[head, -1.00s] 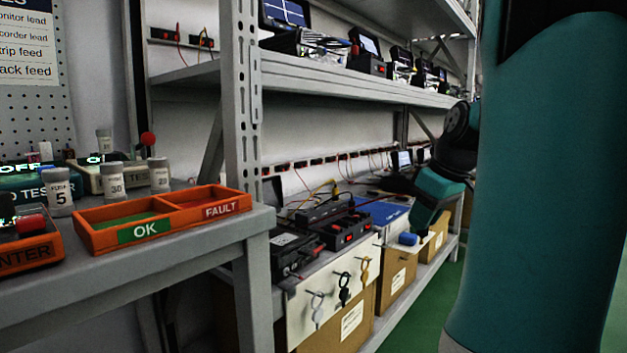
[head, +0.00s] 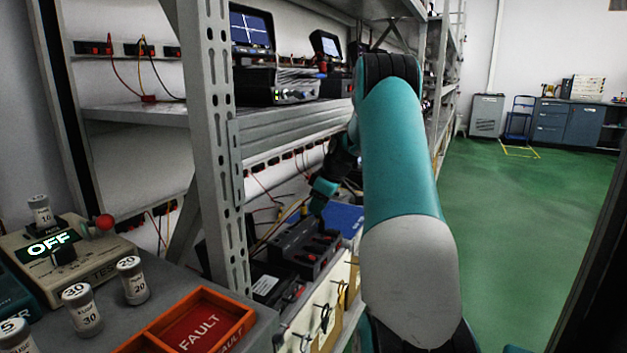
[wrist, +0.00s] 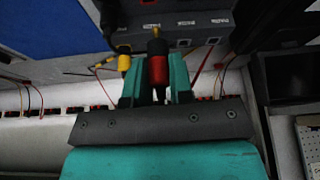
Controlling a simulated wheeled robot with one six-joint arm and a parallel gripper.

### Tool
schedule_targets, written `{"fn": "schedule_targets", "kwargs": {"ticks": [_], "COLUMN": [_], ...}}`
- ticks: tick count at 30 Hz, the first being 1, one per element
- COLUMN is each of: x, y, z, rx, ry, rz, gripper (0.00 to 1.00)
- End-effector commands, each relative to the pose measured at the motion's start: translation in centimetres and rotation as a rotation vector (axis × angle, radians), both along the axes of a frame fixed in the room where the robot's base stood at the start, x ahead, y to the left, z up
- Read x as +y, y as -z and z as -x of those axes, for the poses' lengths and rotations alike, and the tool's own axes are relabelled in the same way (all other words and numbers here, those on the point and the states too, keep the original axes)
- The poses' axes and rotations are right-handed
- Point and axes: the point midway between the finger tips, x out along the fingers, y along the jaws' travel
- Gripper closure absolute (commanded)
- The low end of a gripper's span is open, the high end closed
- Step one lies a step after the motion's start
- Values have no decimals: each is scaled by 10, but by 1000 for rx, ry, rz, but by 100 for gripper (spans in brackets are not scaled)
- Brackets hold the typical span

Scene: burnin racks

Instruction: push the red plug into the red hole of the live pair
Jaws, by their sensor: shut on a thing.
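My gripper (wrist: 156,82) is shut on the red plug (wrist: 158,68), which stands between its two teal fingers with a dark end pointing away. A yellow plug (wrist: 124,62) is just left of it. Ahead is a dark grey box (wrist: 190,22) with labelled sockets along its near face. I cannot tell which is the red hole of the live pair, nor whether the plug touches the box. In the head view my gripper (head: 319,196) is small, over the lower shelf beside the black boxes (head: 301,246); the plug cannot be made out there.
A grey rack post (head: 215,120) stands left of my arm. Yellow and red leads run near the boxes. A blue mat (head: 343,218) lies behind them. Hooks with hanging rings (head: 325,316) line the shelf front. Green floor (head: 530,220) is open at right.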

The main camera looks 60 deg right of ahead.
Motion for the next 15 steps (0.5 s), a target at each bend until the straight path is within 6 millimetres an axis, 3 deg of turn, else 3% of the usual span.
{"fn": "schedule_targets", "kwargs": {"ticks": [6, 15], "x": [-6, -10], "y": [12, 28], "z": [-17, -15], "rx": [3, 3], "ry": [-30, -27], "rz": [2, 2], "gripper": [97, 97]}}
